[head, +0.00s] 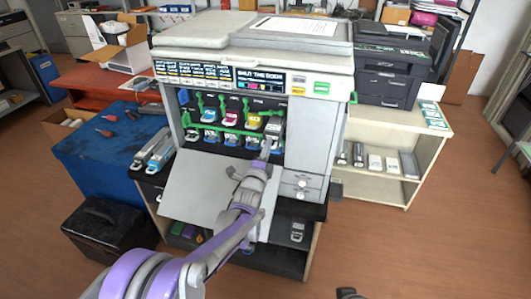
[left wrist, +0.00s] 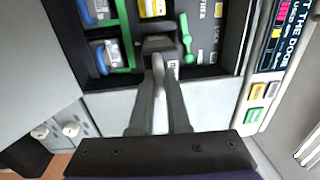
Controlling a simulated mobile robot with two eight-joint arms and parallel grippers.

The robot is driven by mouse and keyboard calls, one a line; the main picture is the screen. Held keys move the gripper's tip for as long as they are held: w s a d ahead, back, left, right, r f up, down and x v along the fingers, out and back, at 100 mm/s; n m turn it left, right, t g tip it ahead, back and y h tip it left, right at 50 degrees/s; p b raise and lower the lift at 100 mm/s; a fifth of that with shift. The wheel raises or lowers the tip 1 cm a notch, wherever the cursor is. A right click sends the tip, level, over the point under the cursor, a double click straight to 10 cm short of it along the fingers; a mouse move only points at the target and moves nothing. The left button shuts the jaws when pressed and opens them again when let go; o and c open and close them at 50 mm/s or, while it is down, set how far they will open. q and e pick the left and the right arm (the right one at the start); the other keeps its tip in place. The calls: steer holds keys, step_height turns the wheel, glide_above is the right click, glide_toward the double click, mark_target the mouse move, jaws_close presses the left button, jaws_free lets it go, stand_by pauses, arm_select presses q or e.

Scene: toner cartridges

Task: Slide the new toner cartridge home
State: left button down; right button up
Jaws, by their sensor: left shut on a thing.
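The printer (head: 325,130) stands in the middle of the head view with its front door (head: 195,190) folded down. Its bay holds two rows of cartridges, among them a magenta one (head: 231,117) and a yellow one (head: 253,123). My left gripper (head: 264,156) reaches over the door to the bay's lower right. In the left wrist view, its fingers (left wrist: 160,65) are shut on the end of a dark toner cartridge (left wrist: 157,43), which lines up with a slot. How deep it sits is hidden. A dark part at the head view's bottom edge may be my right gripper (head: 349,293), cut off.
Green levers (left wrist: 185,38) stand beside the slots. The printer's screen (head: 258,76) reads "SHUT THE DOOR". A black box (head: 105,228) stands on the floor.

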arm_select(q)
steer(key=shift+f+p+x, duration=0.15)
steer(key=shift+p+x, duration=0.2)
steer(key=shift+x, duration=1.65)
steer(key=shift+f+p+x, duration=0.1)
steer(key=shift+p+x, duration=0.2)
steer(key=shift+x, duration=1.7)
steer(key=shift+c, duration=2)
jaws_free()
steer(key=shift+s, duration=0.1)
steer(key=shift+b+v, duration=0.45)
steer(key=shift+v, duration=0.85)
steer(key=shift+b+v, duration=0.55)
steer(key=shift+v, duration=1.6)
